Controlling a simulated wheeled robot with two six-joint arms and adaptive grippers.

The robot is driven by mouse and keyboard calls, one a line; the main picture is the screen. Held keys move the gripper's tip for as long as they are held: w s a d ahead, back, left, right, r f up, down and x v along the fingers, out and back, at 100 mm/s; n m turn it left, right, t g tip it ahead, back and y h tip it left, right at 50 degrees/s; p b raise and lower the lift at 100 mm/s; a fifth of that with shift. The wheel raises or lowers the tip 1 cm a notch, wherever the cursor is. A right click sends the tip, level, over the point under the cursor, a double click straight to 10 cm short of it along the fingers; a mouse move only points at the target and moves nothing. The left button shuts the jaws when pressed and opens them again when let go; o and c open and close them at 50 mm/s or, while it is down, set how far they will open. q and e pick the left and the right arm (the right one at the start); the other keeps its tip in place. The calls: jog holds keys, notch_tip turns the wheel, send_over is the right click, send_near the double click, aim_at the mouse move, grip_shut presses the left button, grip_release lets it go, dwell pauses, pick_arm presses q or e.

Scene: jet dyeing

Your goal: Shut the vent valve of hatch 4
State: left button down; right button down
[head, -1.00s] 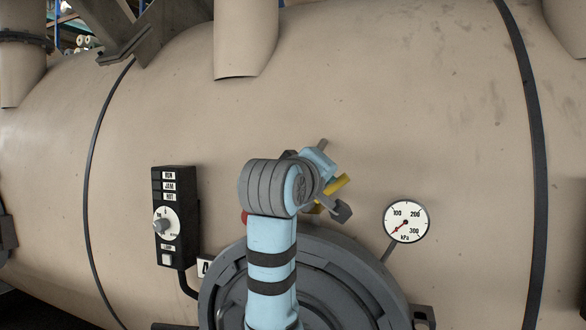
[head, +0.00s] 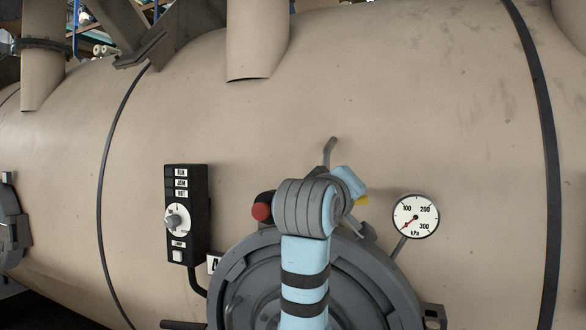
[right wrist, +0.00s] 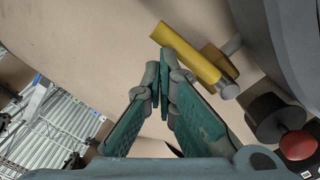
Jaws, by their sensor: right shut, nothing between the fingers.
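The grey round hatch (head: 240,290) is on the tan vessel, with a partly hidden number plate (head: 214,264) beside it. The vent valve's yellow handle (head: 361,201) shows only as a small piece behind my right wrist. In the right wrist view the yellow handle (right wrist: 190,53) lies slanted on a metal stem, just beyond my fingertips. My right gripper (right wrist: 164,78) is shut and empty, close beside the handle; I cannot tell whether they touch. In the head view its fingers are mostly hidden behind the wrist. My left gripper is not in view.
A red knob (head: 262,212) on a black body sits left of my wrist and also shows in the right wrist view (right wrist: 298,145). A pressure gauge (head: 416,216) stands at the right, a black control box (head: 186,218) at the left.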

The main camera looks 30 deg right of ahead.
jog(key=shift+d, duration=0.1)
dwell(0.4)
notch_tip(320, 180, up, 5)
jog(key=p, duration=0.4)
jog(key=b+v, duration=0.3)
jog(key=v, duration=0.8)
jog(key=shift+f, duration=0.6)
jog(key=shift+d, duration=0.1)
jog(key=shift+w, duration=0.1)
